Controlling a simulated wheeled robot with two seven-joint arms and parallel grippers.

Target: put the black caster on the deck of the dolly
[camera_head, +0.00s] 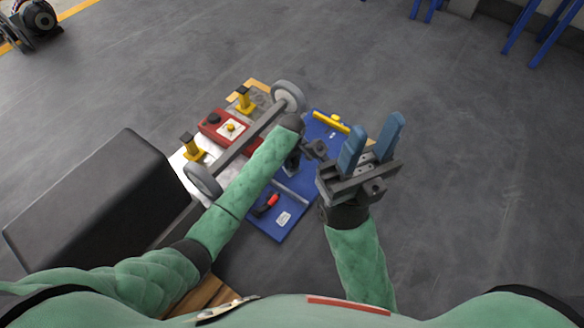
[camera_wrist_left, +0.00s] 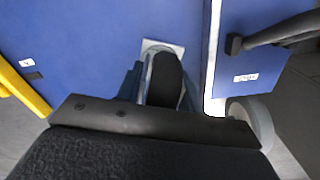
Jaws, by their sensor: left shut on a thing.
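The black caster (camera_wrist_left: 166,78) is between the blue fingers of my left gripper (camera_wrist_left: 160,88) in the left wrist view. My left gripper is shut on it, over a blue panel (camera_wrist_left: 100,35) that looks like a deck. A pale plate shows at the caster's far end; I cannot tell whether the caster touches the panel. In the head view my left gripper (camera_head: 294,158) is over the same blue area (camera_head: 322,132), and my arm and hand largely hide the caster. My right gripper (camera_head: 377,125) is open and empty, to the right of the blue area.
A second blue panel (camera_head: 262,222) with a red-and-black handle (camera_head: 267,204) lies nearer me. A yellow bar (camera_head: 331,121) is at the far side. Grey wheels (camera_head: 288,96) on an axle, a red block (camera_head: 212,125) and yellow posts (camera_head: 194,149) stand left. Grey floor right is clear.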

